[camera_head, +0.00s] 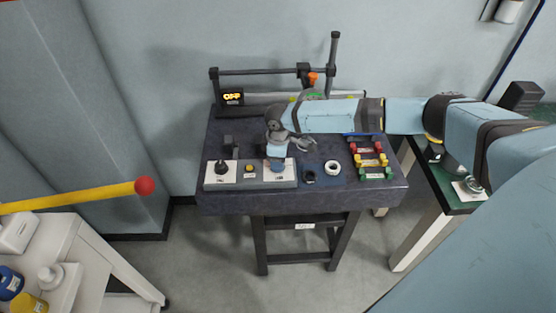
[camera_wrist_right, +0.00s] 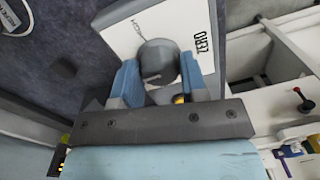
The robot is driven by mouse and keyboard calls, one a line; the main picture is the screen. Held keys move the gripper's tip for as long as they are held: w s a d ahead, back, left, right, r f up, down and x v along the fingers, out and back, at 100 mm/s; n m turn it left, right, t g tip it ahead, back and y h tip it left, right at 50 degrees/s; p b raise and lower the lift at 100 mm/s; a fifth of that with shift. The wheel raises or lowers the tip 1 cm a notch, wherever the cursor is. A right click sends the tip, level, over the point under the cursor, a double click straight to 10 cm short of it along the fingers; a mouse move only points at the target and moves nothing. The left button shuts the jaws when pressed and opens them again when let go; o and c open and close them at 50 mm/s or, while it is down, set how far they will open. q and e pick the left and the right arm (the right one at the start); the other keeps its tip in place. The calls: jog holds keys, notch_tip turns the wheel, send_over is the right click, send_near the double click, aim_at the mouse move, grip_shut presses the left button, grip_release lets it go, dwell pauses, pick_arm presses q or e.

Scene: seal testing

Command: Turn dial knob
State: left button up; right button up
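The dial knob (camera_wrist_right: 158,62) is a round grey knob on a white plate marked "ZERO" in the right wrist view. My right gripper (camera_wrist_right: 160,75) has its two blue fingers on either side of the knob, close to its edges. Whether they press on it, I cannot tell. In the head view my right gripper (camera_head: 278,160) points down over the right white plate (camera_head: 290,176) of the control panel and mostly hides the knob. My left gripper is not in view.
The dark bench (camera_head: 240,203) also carries a black knob (camera_head: 221,167), a yellow button (camera_head: 249,168), a white ring (camera_head: 332,168) and red, yellow and green parts (camera_head: 370,160). A yellow rod with a red ball (camera_head: 145,186) reaches in from the left.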

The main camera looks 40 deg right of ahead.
jog(key=c, duration=0.4)
jog(key=shift+o, duration=0.2)
jog(key=shift+r+n+p, duration=0.15)
jog(key=shift+n+p, duration=0.6)
jog(key=shift+n, duration=0.05)
jog(key=shift+n+p, duration=0.6)
jog(key=shift+n, duration=0.4)
jog(key=shift+n+p, duration=0.3)
jog(key=shift+n, duration=1.1)
